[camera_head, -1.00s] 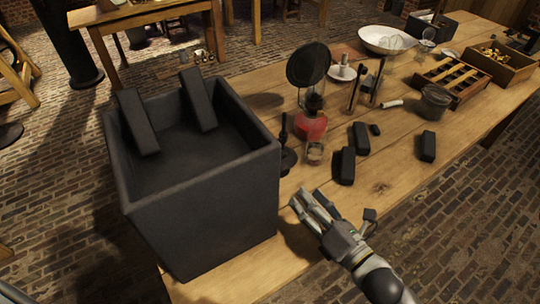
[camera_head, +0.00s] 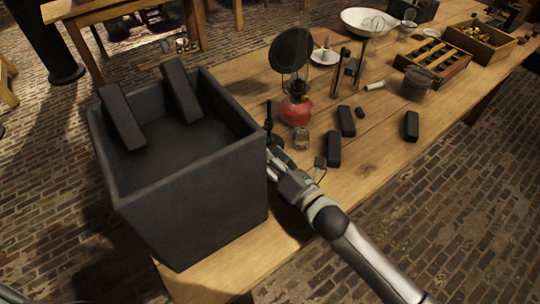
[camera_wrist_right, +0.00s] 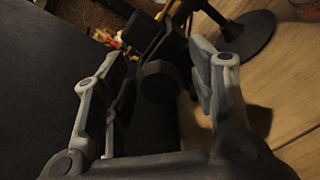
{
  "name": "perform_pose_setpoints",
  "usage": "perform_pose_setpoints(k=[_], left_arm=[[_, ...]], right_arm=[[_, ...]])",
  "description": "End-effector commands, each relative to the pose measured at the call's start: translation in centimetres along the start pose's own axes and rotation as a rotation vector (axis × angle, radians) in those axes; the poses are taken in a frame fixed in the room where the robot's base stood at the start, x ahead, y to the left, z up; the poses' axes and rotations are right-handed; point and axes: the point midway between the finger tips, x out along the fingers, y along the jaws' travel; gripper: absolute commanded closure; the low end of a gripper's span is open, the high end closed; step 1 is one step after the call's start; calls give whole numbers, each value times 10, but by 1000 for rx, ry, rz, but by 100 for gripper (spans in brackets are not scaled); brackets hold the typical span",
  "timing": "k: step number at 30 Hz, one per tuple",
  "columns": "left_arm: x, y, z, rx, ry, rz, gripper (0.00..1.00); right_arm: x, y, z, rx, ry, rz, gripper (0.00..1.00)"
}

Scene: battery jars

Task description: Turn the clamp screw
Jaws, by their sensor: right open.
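My right gripper (camera_head: 274,158) is beside the right wall of the large dark box (camera_head: 190,195), over the table. In the right wrist view my right gripper (camera_wrist_right: 163,88) has its two fingers spread. A dark rounded piece (camera_wrist_right: 157,80) shows between and beyond them; it may be the clamp screw, but its form is too dark to be sure. I cannot tell whether the fingers touch it. In the head view the gripper and the box wall hide this spot. My left gripper is not in view.
A dark stand with a round base (camera_wrist_right: 248,35) is close beyond the right finger. Two dark slabs (camera_head: 122,118) lean in the box. A red lamp (camera_head: 296,108), a small glass jar (camera_head: 301,139) and dark blocks (camera_head: 334,149) stand on the table (camera_head: 370,175).

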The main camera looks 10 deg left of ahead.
Motion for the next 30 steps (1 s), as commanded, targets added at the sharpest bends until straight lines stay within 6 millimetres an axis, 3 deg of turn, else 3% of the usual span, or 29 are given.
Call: perform_pose_setpoints(k=[6, 17, 30], left_arm=[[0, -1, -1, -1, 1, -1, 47], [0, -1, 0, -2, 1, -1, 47], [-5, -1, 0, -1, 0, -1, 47]], right_arm=[[0, 0, 0, 0, 0, 1, 49], [0, 0, 0, 0, 0, 1, 95], [0, 1, 1, 121, -2, 0, 95]])
